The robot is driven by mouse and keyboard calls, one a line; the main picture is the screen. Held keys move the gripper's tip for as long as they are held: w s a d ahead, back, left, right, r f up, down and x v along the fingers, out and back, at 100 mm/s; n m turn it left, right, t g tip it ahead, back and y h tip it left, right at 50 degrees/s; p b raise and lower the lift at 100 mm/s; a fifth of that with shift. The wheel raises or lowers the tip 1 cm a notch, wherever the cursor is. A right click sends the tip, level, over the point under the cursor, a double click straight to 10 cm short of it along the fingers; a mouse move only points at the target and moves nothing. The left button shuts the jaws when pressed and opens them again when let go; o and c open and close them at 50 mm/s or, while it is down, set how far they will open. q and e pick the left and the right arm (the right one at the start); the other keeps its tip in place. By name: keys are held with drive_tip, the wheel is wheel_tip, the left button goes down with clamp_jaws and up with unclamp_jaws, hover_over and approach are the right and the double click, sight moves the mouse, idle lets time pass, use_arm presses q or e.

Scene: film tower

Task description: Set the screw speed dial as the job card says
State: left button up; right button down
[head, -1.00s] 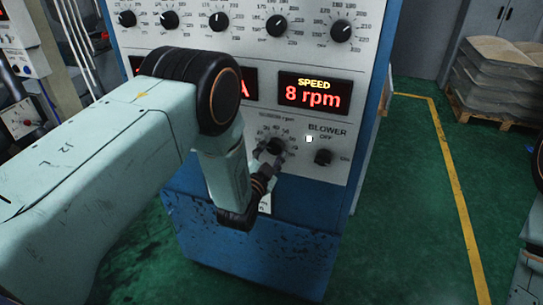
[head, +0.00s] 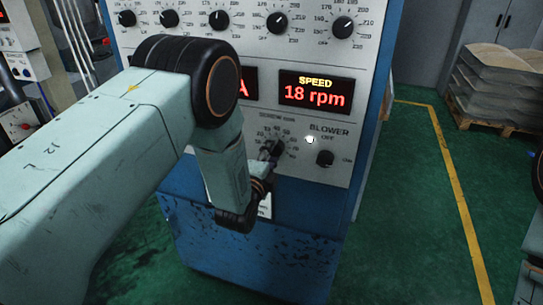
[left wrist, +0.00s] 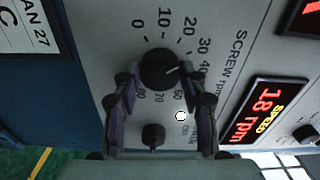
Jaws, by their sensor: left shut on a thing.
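The screw speed dial (left wrist: 158,66) is a black knob on the grey panel, ringed by numbers from 0 to 80. My left gripper (left wrist: 160,80) is shut on it, one finger on each side. A pale mark on the knob points toward the right in the left wrist view, but its exact reading is hard to tell. In the head view the dial (head: 277,148) is partly hidden by my left gripper (head: 270,165). The red speed display (head: 315,92) reads 18 rpm. A white card (left wrist: 30,25) shows only in part, with "JAN 27" on it. My right gripper is not seen.
The blower knob (head: 325,158) sits right of the dial, with a lit white lamp (head: 310,140) above it. A row of black temperature knobs (head: 277,22) runs along the panel top. Green floor is clear to the right, before stacked sacks on a pallet (head: 500,80).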

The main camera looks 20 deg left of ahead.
use_arm(q)
drive_tip(key=shift+d+m, duration=0.1)
drive_tip(key=shift+m, duration=0.3)
drive_tip(key=o, duration=1.1)
drive_tip(key=shift+s, duration=0.1)
drive_tip(key=shift+o, duration=0.2)
drive_tip(key=s, duration=1.2)
drive_tip(key=shift+a, duration=0.25)
drive_tip(key=shift+w, duration=0.1)
